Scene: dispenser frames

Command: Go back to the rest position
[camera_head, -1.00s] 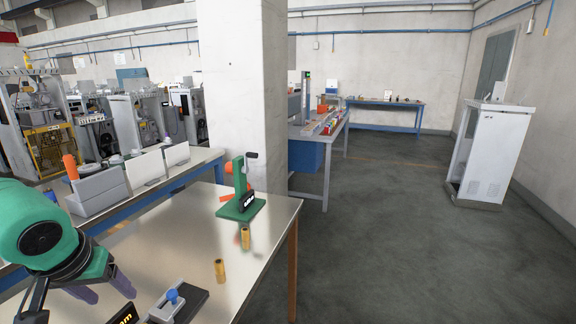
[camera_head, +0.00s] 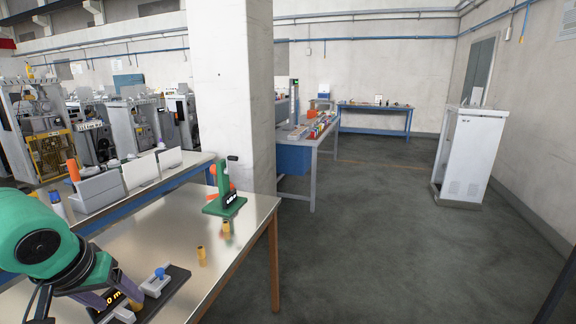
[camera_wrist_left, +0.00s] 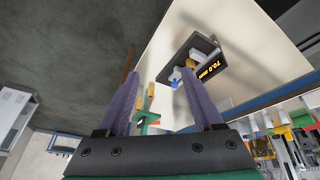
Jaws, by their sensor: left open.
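My left gripper (camera_head: 112,294) is at the lower left in the head view, over the table. In the left wrist view its two purple fingers (camera_wrist_left: 160,66) are spread with nothing between them. A dark gauge device (camera_head: 176,282) with a lit display and a blue knob is close beside the gripper. The left wrist view shows the device (camera_wrist_left: 208,48) beyond the fingertips, its display reading 70.0 mm. A yellow cylinder (camera_head: 137,304) is at the device, partly hidden. My right gripper is not in view.
The metal-topped table (camera_head: 235,262) also bears a green stand (camera_head: 224,203) and two yellow cylinders, one nearer (camera_head: 202,257) and one by the stand (camera_head: 226,230). A pillar (camera_head: 235,95) rises behind. Open floor (camera_head: 365,230) lies to the right, with a white cabinet (camera_head: 465,155) beyond.

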